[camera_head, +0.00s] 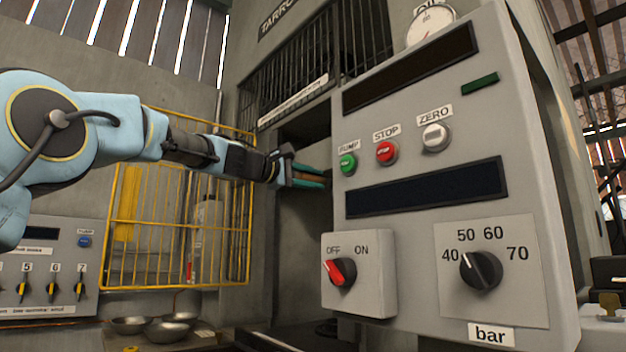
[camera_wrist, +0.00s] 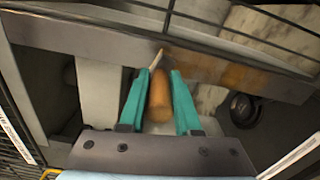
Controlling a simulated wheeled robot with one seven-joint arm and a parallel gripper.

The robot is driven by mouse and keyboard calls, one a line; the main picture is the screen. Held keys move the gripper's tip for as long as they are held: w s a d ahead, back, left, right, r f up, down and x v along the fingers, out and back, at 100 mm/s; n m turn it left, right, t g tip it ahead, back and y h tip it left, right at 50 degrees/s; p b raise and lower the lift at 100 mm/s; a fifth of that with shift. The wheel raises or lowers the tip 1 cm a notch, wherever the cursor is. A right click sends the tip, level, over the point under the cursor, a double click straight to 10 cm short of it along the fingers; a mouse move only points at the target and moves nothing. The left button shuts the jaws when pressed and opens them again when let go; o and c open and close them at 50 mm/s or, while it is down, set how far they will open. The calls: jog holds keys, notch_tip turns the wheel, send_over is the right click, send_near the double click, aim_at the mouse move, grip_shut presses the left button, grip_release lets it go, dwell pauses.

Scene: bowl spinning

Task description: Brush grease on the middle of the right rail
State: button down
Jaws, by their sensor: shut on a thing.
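My gripper (camera_wrist: 162,76) has teal fingers, closed around the orange-brown wooden handle of a brush (camera_wrist: 160,98). The brush's pale, narrow tip points away from me and overlaps the lower edge of a grey rail (camera_wrist: 70,36) in the wrist view; I cannot tell if it touches. The rail runs across the upper part of that view. An orange-brown smear covers it from about the brush tip rightward.
The grey control panel (camera_head: 410,210) stands close to the right of my gripper. A yellow wire cage (camera_head: 150,230) is behind my arm. Metal bowls (camera_head: 168,330) sit low at the left. Dark bars (camera_wrist: 240,35) cross above the rail. A round dark part (camera_wrist: 244,110) lies right of the gripper.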

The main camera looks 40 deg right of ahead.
jog(key=shift+d+p, duration=0.65)
jog(key=shift+d, duration=0.35)
dwell(0.3)
jog(key=shift+f+b, duration=12.2)
jog(key=shift+b, duration=0.15)
notch_tip(320, 180, up, 10)
jog(key=p, duration=0.8)
jog(key=shift+f+p, duration=0.25)
jog(key=shift+p, duration=0.05)
